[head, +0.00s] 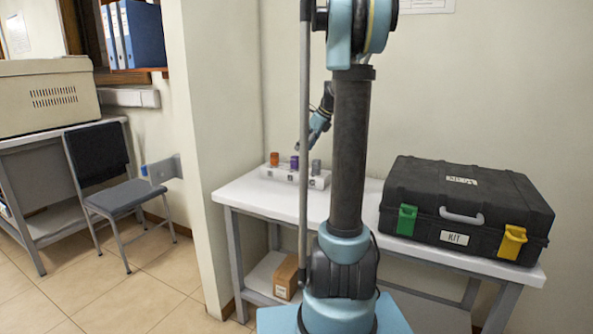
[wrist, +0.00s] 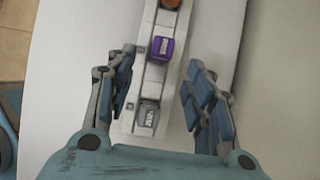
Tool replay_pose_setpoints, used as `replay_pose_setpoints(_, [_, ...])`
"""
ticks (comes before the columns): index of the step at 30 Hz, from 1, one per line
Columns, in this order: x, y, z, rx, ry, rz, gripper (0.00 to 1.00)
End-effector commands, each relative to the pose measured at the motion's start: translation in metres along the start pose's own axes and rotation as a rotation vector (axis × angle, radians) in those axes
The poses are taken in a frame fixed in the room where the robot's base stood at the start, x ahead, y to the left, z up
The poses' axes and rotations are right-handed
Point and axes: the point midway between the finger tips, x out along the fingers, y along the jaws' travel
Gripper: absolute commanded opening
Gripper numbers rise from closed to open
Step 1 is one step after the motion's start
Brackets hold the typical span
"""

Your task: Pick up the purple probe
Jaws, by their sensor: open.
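The purple probe (wrist: 160,48) stands in a white rack (wrist: 154,75) on the white table, between an orange probe (wrist: 170,4) and a grey probe (wrist: 147,117). In the head view the purple probe (head: 294,162) is small, between the orange one at left and the grey one at right. My gripper (wrist: 168,70) is open and empty in the wrist view. Its fingers are spread to either side of the rack, with the purple probe between and slightly beyond the fingertips. In the head view my arm comes down above the rack; the fingertips are too small to tell apart.
A black kit case (head: 465,210) with green and yellow latches takes up the right of the table (head: 257,199). A cardboard box (head: 286,278) sits on the shelf below. A chair (head: 115,195) stands to the left past a wall corner.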

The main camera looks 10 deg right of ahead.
Motion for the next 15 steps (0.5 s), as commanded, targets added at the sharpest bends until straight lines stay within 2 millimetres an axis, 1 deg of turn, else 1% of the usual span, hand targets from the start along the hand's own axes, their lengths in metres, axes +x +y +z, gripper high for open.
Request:
replay_pose_setpoints(1, [0.009,0.001,0.0,-0.002,0.0,0.001,0.48])
replay_pose_setpoints(4, [0.022,0.0,0.0,0.0,0.0,0.001,0.48])
replay_pose_setpoints(11, [0.035,0.0,0.0,-0.001,0.0,0.001,0.48])
replay_pose_setpoints(15, [0.051,-0.001,0.001,-0.001,0.0,0.0,0.48])
